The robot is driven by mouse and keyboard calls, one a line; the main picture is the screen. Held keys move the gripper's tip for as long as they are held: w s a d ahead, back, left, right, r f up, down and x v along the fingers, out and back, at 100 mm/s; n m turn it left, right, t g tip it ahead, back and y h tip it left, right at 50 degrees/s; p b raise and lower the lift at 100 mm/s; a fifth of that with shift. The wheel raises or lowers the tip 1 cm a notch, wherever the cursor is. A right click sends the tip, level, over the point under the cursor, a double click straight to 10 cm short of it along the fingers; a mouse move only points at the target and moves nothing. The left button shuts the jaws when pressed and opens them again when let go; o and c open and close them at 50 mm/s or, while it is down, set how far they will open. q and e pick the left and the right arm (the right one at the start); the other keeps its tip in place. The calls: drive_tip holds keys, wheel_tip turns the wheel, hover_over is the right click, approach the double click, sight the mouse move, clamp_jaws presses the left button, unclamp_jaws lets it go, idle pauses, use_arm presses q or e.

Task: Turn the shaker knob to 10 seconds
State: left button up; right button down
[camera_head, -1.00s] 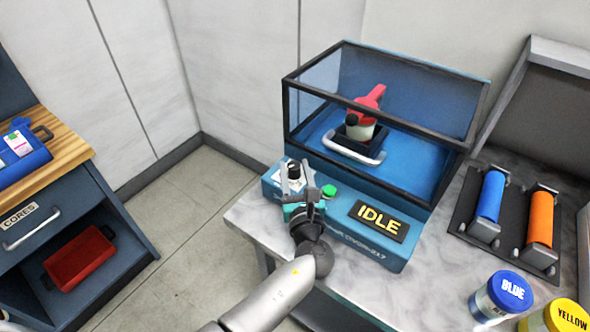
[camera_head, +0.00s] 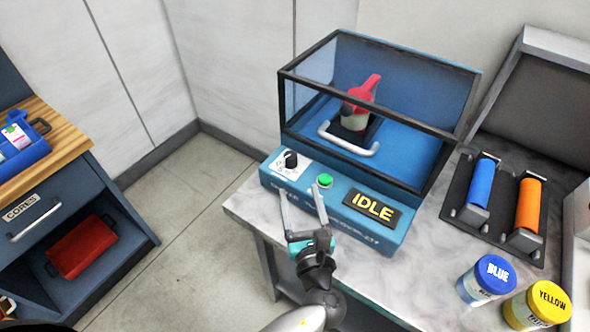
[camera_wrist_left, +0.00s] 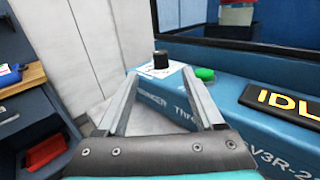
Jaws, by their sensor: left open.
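The shaker (camera_head: 318,212) is a blue machine with a glazed, black-framed chamber on the marble counter. Its black knob (camera_head: 291,159) stands on a white dial plate (camera_head: 284,170) at the left of the front panel. The knob also shows in the left wrist view (camera_wrist_left: 161,60), beyond the fingers. The dial marks are too small to read. A green button (camera_head: 324,180) and a sign reading IDLE (camera_head: 372,207) are to its right. My left gripper (camera_head: 301,194) is open and empty, in front of the panel and apart from the knob. My right gripper is not in view.
Inside the chamber sits a red-topped container (camera_head: 362,100) behind a light handle (camera_head: 348,142). Blue (camera_head: 480,186) and orange (camera_head: 528,204) rollers and lidded jars (camera_head: 486,279) stand to the right. A cabinet (camera_head: 100,190) stands at left, with open floor between.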

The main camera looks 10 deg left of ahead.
use_arm(q)
drive_tip(key=shift+v, duration=2.25)
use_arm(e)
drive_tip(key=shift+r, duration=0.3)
